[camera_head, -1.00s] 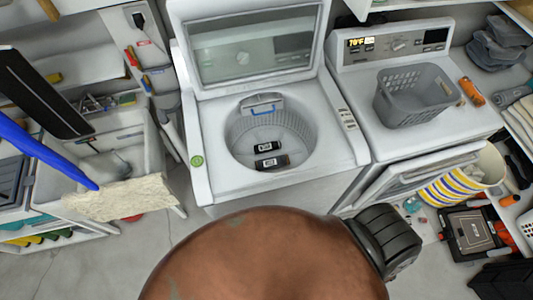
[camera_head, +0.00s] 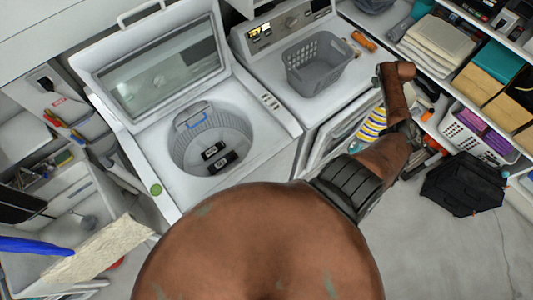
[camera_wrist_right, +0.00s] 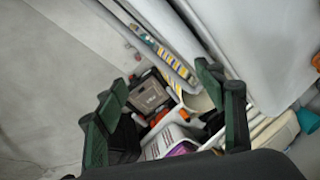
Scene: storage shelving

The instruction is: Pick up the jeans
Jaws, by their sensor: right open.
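I cannot make out jeans in either view. A white top-load washer (camera_head: 270,128) stands open, with two small dark labelled items (camera_head: 221,161) in its drum. A grey laundry basket (camera_head: 318,78) sits on the machine to its right and looks empty from here. My right arm reaches out past that machine's front in the head view, where its fingers are not clear. In the right wrist view my right gripper (camera_wrist_right: 160,92) has its dark green fingers spread apart with nothing held between them. My left gripper is not in view.
A black case (camera_head: 461,184) and a white basket with purple items (camera_head: 462,131) are at the right, near shelves of folded cloth (camera_head: 437,39). A sink (camera_head: 70,215) with a blue strip (camera_head: 40,246) is left. Grey floor is clear at lower right.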

